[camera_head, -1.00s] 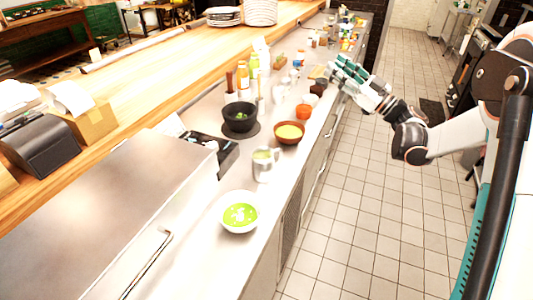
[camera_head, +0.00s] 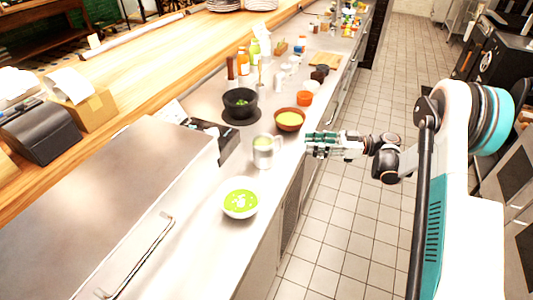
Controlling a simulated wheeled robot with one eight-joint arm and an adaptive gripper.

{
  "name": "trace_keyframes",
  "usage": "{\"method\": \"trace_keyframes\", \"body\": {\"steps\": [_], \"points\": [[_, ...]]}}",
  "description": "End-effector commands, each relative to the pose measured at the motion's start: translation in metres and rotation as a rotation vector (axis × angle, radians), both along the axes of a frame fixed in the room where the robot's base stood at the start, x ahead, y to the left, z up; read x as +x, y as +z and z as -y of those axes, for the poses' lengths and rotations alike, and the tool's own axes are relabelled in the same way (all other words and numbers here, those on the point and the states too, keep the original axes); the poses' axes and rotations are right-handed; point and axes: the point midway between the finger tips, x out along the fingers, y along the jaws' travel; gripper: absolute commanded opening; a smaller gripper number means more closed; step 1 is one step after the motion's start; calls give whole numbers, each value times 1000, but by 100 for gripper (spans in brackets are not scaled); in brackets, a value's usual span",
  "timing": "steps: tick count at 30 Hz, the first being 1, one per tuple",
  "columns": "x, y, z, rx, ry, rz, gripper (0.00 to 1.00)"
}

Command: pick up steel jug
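The steel jug (camera_head: 263,154) stands upright on the steel counter, with something pale yellow-green inside and its handle toward the right. My gripper (camera_head: 308,142) is at the counter's front edge, to the right of the jug and apart from it. Its fingers point left toward the jug at about the jug's height in the picture. The fingers look spread with nothing between them, though they are small and seen from the side.
A bowl of green soup (camera_head: 240,198) stands in front of the jug. A brown bowl of yellow soup (camera_head: 289,119) is just behind it, close to my gripper. A dark mortar (camera_head: 240,103) and bottles stand farther back. The tiled floor (camera_head: 340,220) on the right is clear.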

Motion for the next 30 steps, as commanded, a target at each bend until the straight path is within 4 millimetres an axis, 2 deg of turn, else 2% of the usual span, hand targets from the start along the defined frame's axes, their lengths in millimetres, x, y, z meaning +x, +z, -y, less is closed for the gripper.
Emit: {"method": "trace_keyframes", "body": {"steps": [1,4,14,21,29,30], "points": [[-1,-1,-10,0,2,0,35],[0,-1,-21,1,0,1,35],[-2,-3,-42,1,0,1,35],[-5,-5,-76,1,1,1,35],[-4,-3,-81,1,-2,1,35],[-4,-3,-81,1,-2,1,30]]}}
